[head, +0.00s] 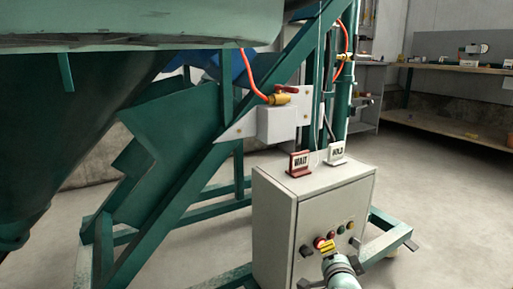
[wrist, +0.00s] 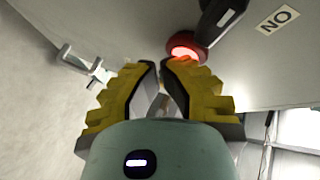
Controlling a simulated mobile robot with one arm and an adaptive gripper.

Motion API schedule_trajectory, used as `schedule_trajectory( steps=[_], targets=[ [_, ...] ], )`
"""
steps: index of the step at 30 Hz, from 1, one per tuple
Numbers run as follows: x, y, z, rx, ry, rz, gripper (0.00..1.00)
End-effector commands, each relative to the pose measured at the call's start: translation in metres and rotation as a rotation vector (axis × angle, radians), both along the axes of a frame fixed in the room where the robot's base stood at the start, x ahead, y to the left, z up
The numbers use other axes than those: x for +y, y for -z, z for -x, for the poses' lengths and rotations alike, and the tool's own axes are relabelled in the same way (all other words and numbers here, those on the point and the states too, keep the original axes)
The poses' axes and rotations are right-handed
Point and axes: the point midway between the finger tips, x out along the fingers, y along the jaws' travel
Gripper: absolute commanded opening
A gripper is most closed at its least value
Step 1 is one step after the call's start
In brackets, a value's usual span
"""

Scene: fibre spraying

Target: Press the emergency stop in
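A red round button (head: 319,242), which looks like the emergency stop, sits low in that row, partly hidden by my gripper. My gripper (head: 327,246) is in front of it. In the wrist view, a glowing red button (wrist: 184,50) is just beyond the yellow fingertips of my gripper (wrist: 161,64), slightly right of them. The fingertips are drawn together with only a narrow gap and nothing between them. I cannot tell whether they touch the button.
A dark knob (wrist: 222,16) stands out beside the red button, near a "NO" label (wrist: 278,19). The green frame (head: 190,180) rises at left. Open floor lies at right before the shelves (head: 450,110).

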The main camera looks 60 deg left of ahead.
Motion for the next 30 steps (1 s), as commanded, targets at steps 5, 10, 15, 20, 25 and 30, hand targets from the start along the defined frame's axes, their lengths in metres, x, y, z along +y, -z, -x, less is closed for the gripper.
schedule_trajectory(
  steps=[5, 10, 15, 20, 25, 30],
  targets=[
    [-0.007, 0.001, 0.001, -0.001, 0.001, 0.001, 0.0],
    [-0.023, 0.0, 0.002, -0.003, 0.0, -0.001, 0.0],
    [-0.04, 0.002, 0.003, -0.001, 0.0, 0.002, 0.0],
    [-0.053, 0.0, 0.004, -0.005, 0.001, 0.0, 0.0],
    [-0.06, 0.0, 0.005, -0.001, 0.001, 0.0, 0.0],
    [-0.06, 0.0, 0.005, 0.0, 0.001, 0.0, 0.0]
  ],
)
